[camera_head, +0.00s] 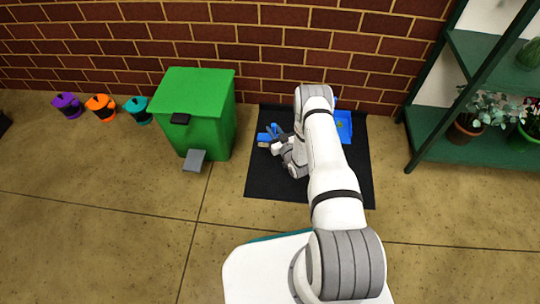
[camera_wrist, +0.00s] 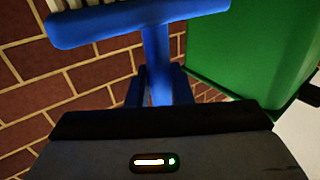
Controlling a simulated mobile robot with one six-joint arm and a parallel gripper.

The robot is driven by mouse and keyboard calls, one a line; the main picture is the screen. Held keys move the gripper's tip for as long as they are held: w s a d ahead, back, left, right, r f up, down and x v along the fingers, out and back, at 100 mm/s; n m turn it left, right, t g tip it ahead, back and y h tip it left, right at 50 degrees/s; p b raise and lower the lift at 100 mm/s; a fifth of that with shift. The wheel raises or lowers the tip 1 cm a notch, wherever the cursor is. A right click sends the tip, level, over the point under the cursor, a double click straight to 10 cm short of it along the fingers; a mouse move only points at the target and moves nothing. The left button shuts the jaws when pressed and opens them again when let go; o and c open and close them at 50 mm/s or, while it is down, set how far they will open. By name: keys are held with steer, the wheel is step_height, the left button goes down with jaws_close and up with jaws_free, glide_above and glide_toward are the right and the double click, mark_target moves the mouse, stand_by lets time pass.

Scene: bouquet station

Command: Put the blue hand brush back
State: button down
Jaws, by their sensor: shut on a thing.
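The blue hand brush (camera_wrist: 135,22) fills the top of the wrist view, with its handle running down between my fingers and pale bristles at the upper edge. My gripper (camera_wrist: 160,95) is shut on the brush's handle. In the head view my gripper (camera_head: 277,142) is low over the black mat (camera_head: 265,180), with the blue brush (camera_head: 265,138) at its left. I cannot tell whether the brush touches the mat. A blue dustpan (camera_head: 344,124) is on the mat behind my arm, partly hidden.
A green pedal bin (camera_head: 205,110) stands just left of the mat. Purple (camera_head: 68,105), orange (camera_head: 102,107) and teal (camera_head: 138,109) pots stand along the wall. A green shelf (camera_head: 460,125) with potted plants is at the right. The floor in front is clear.

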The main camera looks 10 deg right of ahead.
step_height(320, 180, down, 9)
steer(key=b, duration=0.4)
steer(key=shift+f, duration=0.2)
steer(key=shift+r, duration=0.15)
steer(key=c, duration=1.3)
jaws_free()
